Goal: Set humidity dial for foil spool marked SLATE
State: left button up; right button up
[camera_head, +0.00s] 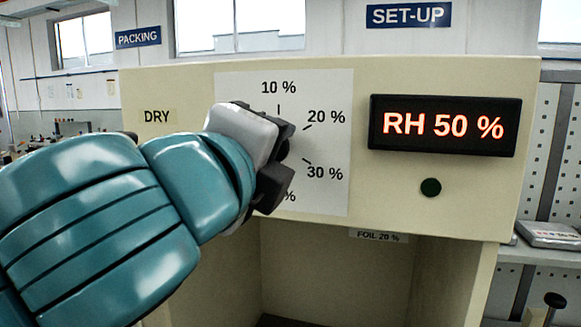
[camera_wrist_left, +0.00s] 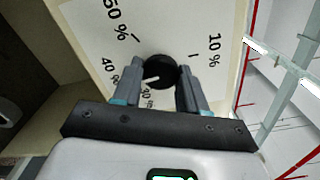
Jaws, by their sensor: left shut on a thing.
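The humidity dial is a black round knob (camera_wrist_left: 158,70) on a white scale plate (camera_head: 335,90), with a short white line on its face. I cannot tell which mark the line points to. My left gripper (camera_wrist_left: 158,88) is shut on the knob, one finger on each side. In the head view my left gripper (camera_head: 277,160) covers most of the dial and part of the scale. The 10 %, 20 % and 30 % marks show there; 50 % and 40 % show in the wrist view. The display (camera_head: 443,125) reads RH 50 %. No spool marked SLATE is visible. My right gripper is not in view.
A dark green round button or lamp (camera_head: 431,187) sits below the display. A FOIL 20 % label (camera_head: 379,236) is above the open bay (camera_head: 335,275) under the panel. A DRY label (camera_head: 157,116) is at the panel's left. A bench with a device (camera_head: 548,235) stands at right.

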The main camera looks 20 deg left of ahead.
pick_arm(q)
jog(key=n+b, duration=0.8)
jog(key=n, duration=1.4)
jog(key=shift+b, duration=0.4)
jog(key=shift+n, duration=0.3)
jog(key=o, duration=0.8)
jog(key=shift+o, duration=1.2)
jog(key=shift+a+r, duration=0.1)
